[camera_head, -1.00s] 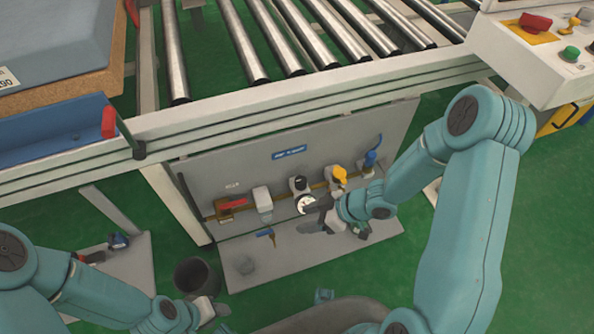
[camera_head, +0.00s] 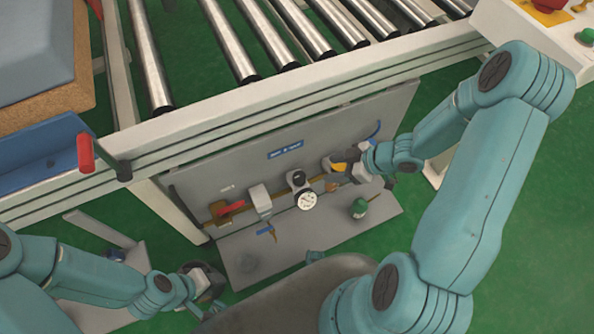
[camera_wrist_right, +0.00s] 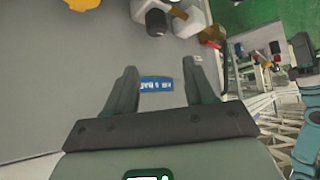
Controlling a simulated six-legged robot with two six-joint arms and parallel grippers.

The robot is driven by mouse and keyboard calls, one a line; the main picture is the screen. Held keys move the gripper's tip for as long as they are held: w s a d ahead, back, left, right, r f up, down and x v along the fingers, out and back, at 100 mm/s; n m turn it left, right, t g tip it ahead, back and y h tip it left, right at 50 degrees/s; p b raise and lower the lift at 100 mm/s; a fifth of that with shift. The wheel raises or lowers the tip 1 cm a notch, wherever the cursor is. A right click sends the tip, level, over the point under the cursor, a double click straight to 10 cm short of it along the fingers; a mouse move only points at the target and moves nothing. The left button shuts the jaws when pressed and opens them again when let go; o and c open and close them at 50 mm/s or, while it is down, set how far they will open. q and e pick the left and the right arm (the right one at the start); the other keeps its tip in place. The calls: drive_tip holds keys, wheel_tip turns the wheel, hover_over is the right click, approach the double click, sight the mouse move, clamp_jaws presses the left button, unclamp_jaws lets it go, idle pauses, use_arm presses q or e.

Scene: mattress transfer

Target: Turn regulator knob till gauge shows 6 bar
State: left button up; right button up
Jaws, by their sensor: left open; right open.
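The regulator's black knob (camera_head: 298,178) sits on the grey panel (camera_head: 325,135) under the roller conveyor, with the round white gauge (camera_head: 306,201) just below it. The gauge's needle and numbers are too small to read. My right gripper (camera_head: 352,168) is open to the right of the knob, near the yellow part, and apart from the knob. In the right wrist view its open fingers (camera_wrist_right: 160,75) frame a blue label (camera_wrist_right: 157,84), with the black knob (camera_wrist_right: 156,22) beyond the fingertips. My left gripper (camera_head: 212,282) is open at the lower left, away from the panel.
A red-handled valve (camera_head: 229,208), a pale filter (camera_head: 259,200) and a yellow part (camera_head: 338,166) share the pipe with the regulator. A green object (camera_head: 358,208) stands on the ledge below. The conveyor frame (camera_head: 300,92) runs above the panel.

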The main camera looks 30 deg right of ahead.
sight(301, 176)
drive_tip(key=b+x, duration=0.2)
drive_tip(key=x, duration=0.2)
drive_tip(key=b+x, duration=0.2)
drive_tip(key=x, duration=0.3)
drive_tip(key=b+x, duration=0.2)
drive_tip(key=x, duration=0.3)
drive_tip(key=shift+s+d+f, duration=0.1)
drive_tip(key=shift+d+f, duration=0.1)
drive_tip(key=shift+f, duration=0.3)
drive_tip(key=shift+w+a+f+b, duration=0.25)
drive_tip(key=shift+w+f+b, duration=0.05)
drive_tip(key=c, duration=0.7)
